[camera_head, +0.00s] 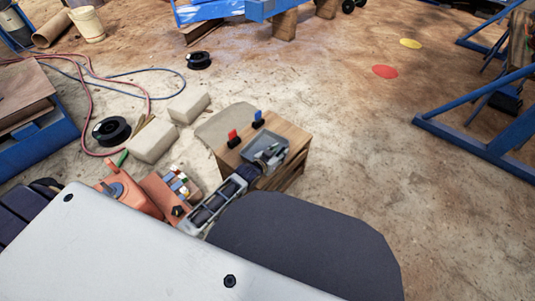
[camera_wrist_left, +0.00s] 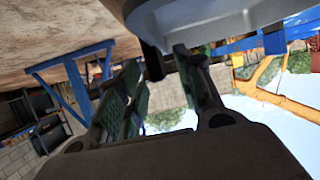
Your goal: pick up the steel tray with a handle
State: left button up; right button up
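The steel tray (camera_head: 268,148) lies on top of a wooden crate (camera_head: 292,135) in the head view. In the left wrist view its grey rounded underside or rim (camera_wrist_left: 205,22) fills the top. My left gripper (camera_head: 250,172) is at the tray's near edge. In the wrist view its two fingers (camera_wrist_left: 160,75) are spread, with a gap between them. A short dark piece, perhaps the handle (camera_wrist_left: 151,60), shows between the fingertips beneath the tray. I cannot tell whether the fingers touch it. My right gripper is not in view.
A red clamp-like item (camera_head: 234,138) and a blue one (camera_head: 258,118) stand on the crate beside the tray. Pale blocks (camera_head: 152,141), a black spool (camera_head: 112,130) and hoses lie left.

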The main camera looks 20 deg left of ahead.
pick_arm(q)
jog(key=shift+w, duration=0.15)
jog(key=shift+c, duration=0.2)
grip_shut()
dwell(0.5)
